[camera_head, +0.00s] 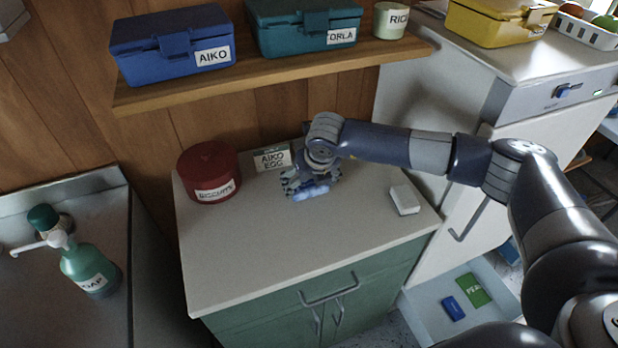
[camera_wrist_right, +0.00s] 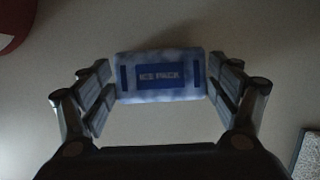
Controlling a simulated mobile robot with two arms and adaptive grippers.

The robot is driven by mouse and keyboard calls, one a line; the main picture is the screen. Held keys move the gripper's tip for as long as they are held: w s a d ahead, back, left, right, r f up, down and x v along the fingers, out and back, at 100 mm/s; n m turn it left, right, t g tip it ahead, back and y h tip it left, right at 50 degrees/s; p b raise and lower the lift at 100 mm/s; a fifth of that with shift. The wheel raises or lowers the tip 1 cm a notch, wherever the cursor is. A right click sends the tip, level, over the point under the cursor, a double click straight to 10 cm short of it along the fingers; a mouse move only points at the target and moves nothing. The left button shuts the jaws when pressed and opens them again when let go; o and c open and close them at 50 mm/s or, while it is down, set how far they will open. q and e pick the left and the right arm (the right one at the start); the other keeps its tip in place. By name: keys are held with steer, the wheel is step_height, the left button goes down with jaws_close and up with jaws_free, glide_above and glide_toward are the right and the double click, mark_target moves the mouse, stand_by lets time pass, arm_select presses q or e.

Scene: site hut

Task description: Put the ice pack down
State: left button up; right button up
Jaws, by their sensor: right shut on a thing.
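The ice pack (camera_wrist_right: 160,76) is a pale blue block with a dark blue label reading "ICE PACK", seen between the finger pads in the right wrist view. In the head view its pale blue end (camera_head: 311,192) shows just below the fingers, low over the worktop (camera_head: 290,245). I cannot tell whether it touches the surface. My right gripper (camera_head: 308,184) is shut on it, pointing down, and also shows in the right wrist view (camera_wrist_right: 160,88). My left gripper is not in view.
A red biscuit tin (camera_head: 209,174) stands left of the gripper. A card reading "AIKO EGG" (camera_head: 272,159) stands behind it. A small white block (camera_head: 405,199) lies to the right. The worktop's front is clear. A shelf (camera_head: 270,72) with lunch boxes hangs above.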

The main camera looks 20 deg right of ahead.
steer(key=shift+f, duration=0.1)
steer(key=shift+f, duration=0.15)
steer(key=o, duration=1.2)
